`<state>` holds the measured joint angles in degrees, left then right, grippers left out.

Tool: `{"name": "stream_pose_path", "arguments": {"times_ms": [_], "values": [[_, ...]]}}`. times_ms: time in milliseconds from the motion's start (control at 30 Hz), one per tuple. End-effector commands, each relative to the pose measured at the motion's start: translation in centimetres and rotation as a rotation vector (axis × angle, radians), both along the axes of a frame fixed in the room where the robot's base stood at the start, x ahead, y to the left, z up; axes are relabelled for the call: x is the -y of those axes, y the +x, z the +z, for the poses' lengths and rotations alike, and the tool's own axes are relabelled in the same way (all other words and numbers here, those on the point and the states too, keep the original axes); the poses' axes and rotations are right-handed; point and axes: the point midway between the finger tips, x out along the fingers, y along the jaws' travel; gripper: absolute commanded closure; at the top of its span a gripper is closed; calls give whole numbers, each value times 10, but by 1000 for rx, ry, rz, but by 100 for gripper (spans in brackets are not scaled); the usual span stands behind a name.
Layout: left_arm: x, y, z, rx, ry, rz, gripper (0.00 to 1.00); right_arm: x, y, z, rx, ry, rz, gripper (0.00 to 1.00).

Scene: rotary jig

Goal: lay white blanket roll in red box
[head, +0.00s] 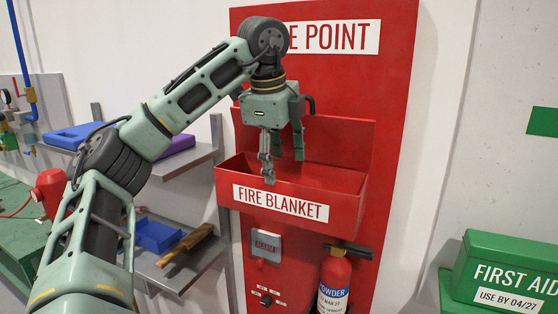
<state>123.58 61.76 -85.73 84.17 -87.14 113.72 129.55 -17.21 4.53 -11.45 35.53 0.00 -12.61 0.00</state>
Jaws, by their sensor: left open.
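The red box (345,213) labelled FIRE BLANKET is an open-topped bin fixed to a red wall panel, in the middle of the head view. My left gripper (284,165) points down over the box opening, with its fingers apart and nothing seen between them. One fingertip shows in front of the box's inside, close to the front rim; I cannot tell how deep it is. The visible right part of the box's inside looks empty; its floor is hidden behind the front wall. I do not see the white blanket roll. My right gripper is out of view.
A fire extinguisher (334,280) hangs below the box, beside a grey alarm plate (266,246). Grey shelves at left hold blue cases and a wooden-backed brush (186,244). A green first aid box (505,275) stands at lower right.

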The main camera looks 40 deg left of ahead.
Motion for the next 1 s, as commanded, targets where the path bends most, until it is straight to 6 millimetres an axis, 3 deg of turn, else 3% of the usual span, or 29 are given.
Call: {"name": "stream_pose_path", "arguments": {"times_ms": [267,700,1000], "values": [[0,0,12,3,0,0,38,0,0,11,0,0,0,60],[7,-21,92,6,2,0,38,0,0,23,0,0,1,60],[10,-29,120,2,1,-2,38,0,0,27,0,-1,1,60]]}}
